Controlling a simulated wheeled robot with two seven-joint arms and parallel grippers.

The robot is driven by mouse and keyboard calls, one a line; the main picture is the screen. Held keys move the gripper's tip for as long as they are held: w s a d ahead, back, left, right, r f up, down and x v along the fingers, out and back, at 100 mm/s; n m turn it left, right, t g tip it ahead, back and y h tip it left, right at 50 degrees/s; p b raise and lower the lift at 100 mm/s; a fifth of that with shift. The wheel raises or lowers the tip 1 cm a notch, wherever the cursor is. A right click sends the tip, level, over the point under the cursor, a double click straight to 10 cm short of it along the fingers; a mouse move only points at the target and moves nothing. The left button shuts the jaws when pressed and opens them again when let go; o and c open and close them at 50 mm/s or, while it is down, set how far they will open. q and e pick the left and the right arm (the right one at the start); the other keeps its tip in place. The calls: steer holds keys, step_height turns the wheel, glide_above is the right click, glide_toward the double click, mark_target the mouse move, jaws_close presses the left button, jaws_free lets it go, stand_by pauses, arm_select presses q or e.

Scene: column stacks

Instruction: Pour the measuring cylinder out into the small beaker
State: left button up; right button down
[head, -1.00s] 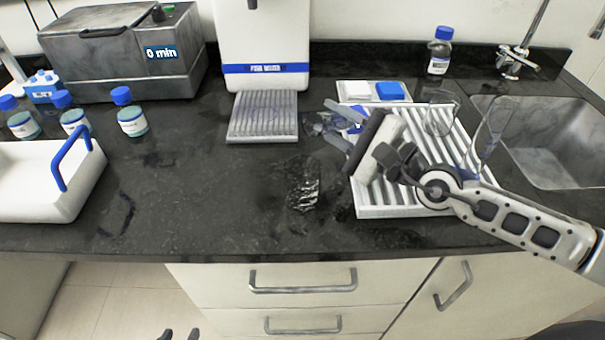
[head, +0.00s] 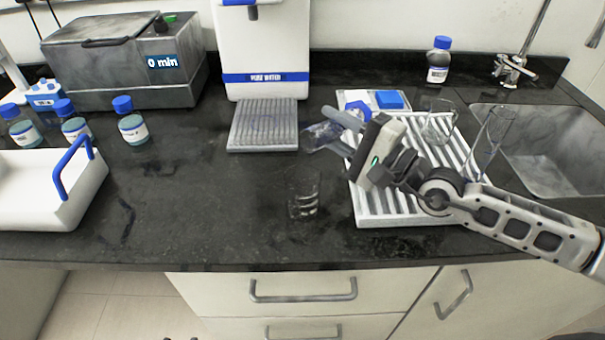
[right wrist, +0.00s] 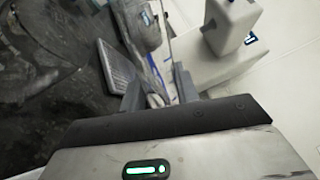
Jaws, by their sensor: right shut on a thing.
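The cylinder also shows between the fingers in the right wrist view (right wrist: 153,72), partly hidden by the gripper body. The small beaker (head: 303,196) is clear glass and stands on the dark counter, below and left of the gripper, apart from the cylinder. Any liquid in the cylinder is too unclear to tell. My left gripper is out of view.
A ribbed white rack (head: 385,211) under my right arm bears a glass beaker (head: 439,124) and a taller glass vessel (head: 490,135). A water dispenser (head: 265,55) stands behind. A sink (head: 550,160) is at right. A white tray (head: 40,210) and bottles (head: 132,124) are left.

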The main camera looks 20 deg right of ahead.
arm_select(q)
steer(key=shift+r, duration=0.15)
arm_select(e)
steer(key=shift+s+a+n, duration=0.1)
steer(key=shift+n, duration=0.3)
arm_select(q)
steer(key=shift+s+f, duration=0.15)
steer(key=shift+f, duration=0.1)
arm_select(e)
steer(key=shift+f, duration=0.1)
steer(key=shift+n, duration=0.4)
arm_select(q)
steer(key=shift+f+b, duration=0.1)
steer(key=shift+b, duration=0.25)
arm_select(e)
steer(key=shift+a+f, duration=0.1)
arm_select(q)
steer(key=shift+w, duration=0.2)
arm_select(e)
steer(key=shift+n, duration=0.3)
steer(key=shift+d, duration=0.3)
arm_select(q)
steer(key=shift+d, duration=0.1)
arm_select(e)
steer(key=shift+w, duration=0.2)
arm_select(q)
steer(key=shift+b, duration=0.35)
arm_select(e)
steer(key=shift+n, duration=0.3)
